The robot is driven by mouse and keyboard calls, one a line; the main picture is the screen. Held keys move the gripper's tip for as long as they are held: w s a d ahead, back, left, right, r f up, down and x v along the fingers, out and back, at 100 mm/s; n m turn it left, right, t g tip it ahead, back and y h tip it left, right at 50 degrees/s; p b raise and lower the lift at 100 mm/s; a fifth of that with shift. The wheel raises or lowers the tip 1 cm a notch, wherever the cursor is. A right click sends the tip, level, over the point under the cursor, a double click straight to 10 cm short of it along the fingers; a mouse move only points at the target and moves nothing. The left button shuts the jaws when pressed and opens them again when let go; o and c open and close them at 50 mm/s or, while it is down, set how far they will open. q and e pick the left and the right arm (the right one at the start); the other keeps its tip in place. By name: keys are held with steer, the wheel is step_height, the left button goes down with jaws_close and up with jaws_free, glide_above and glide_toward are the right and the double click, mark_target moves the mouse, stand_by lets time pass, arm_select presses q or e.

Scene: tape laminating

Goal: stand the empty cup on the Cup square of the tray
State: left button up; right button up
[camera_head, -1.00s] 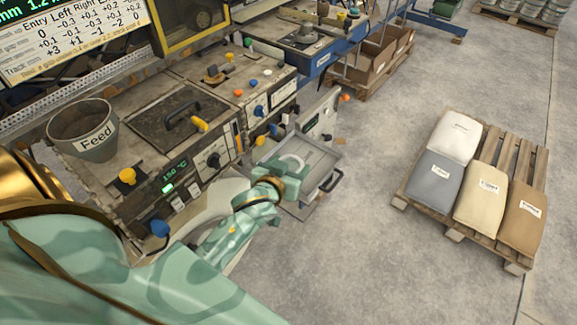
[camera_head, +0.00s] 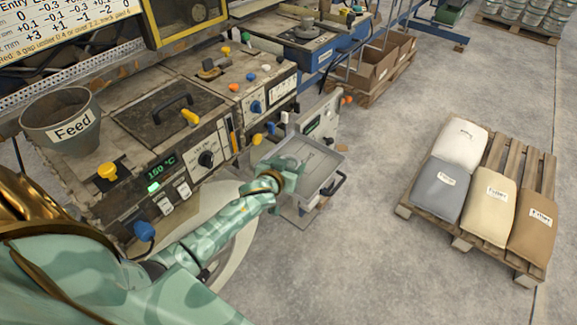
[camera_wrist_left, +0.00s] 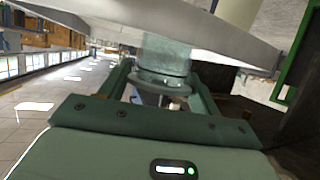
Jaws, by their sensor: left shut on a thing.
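The grey metal tray (camera_head: 322,163) juts out from the front of the machine line in the head view. My left gripper (camera_head: 287,174) is at the tray's near left side. In the left wrist view, my left gripper (camera_wrist_left: 160,92) is shut on a translucent greenish cup (camera_wrist_left: 165,58). A broad pale slab is right against the cup's far end, and I cannot tell whether they touch. In the head view the gripper hides the cup. I cannot make out the Cup square. My right gripper is out of view.
A grey Feed hopper (camera_head: 62,122) stands on the machine at the left. A dark handle (camera_head: 334,184) sticks out at the tray's right edge. A pallet (camera_head: 463,215) with several sacks lies on the floor to the right. The floor between is clear.

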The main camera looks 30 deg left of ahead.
arm_select(q)
steer(key=o, duration=1)
steer(key=shift+f, duration=0.1)
